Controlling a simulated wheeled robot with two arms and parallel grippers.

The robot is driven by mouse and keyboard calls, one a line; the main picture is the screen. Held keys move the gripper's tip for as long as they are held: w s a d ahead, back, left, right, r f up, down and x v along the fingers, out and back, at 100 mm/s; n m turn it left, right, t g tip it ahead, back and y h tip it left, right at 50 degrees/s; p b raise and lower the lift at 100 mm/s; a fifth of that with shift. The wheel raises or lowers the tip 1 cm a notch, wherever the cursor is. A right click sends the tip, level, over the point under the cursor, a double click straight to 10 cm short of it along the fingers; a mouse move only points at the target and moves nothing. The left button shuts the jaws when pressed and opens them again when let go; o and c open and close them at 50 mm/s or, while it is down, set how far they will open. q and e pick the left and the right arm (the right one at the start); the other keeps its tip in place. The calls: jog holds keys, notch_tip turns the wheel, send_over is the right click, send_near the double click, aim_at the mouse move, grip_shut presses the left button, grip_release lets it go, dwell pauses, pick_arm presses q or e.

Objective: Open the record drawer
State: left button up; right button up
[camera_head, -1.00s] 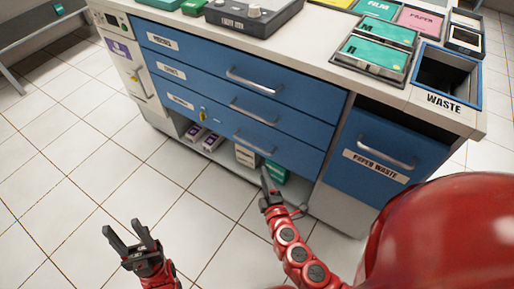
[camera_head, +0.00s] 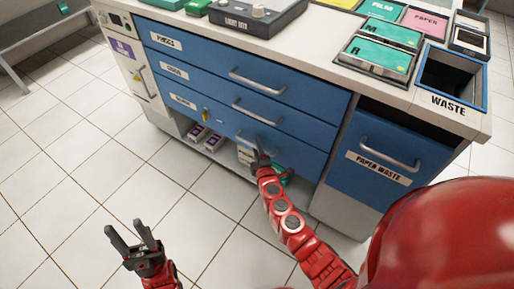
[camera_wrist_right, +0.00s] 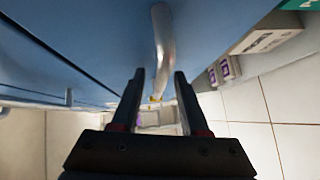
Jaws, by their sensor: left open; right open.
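The blue cabinet's lowest wide drawer (camera_head: 285,150) is shut; its small white label (camera_head: 183,101) is too blurred to read surely. A yellow item (camera_head: 206,115) sits near the drawer's left part. The drawer's grey bar handle (camera_head: 244,138) is partly hidden by my right gripper (camera_head: 259,150). In the right wrist view, the handle (camera_wrist_right: 161,45) lies ahead, in line with the gap between the open, empty fingers of my right gripper (camera_wrist_right: 159,76). I cannot tell whether they touch it. My left gripper (camera_head: 132,230) is open and empty, low over the floor, away from the cabinet.
Two more shut drawers with handles (camera_head: 257,82) (camera_head: 251,112) are above. A paper waste drawer (camera_head: 385,160) is at the right. Boxes (camera_head: 205,136) stand on the shelf below. The countertop (camera_head: 300,45) holds trays and a device.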

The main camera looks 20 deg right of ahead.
jog(key=shift+c, duration=0.2)
grip_shut()
dwell(1.2)
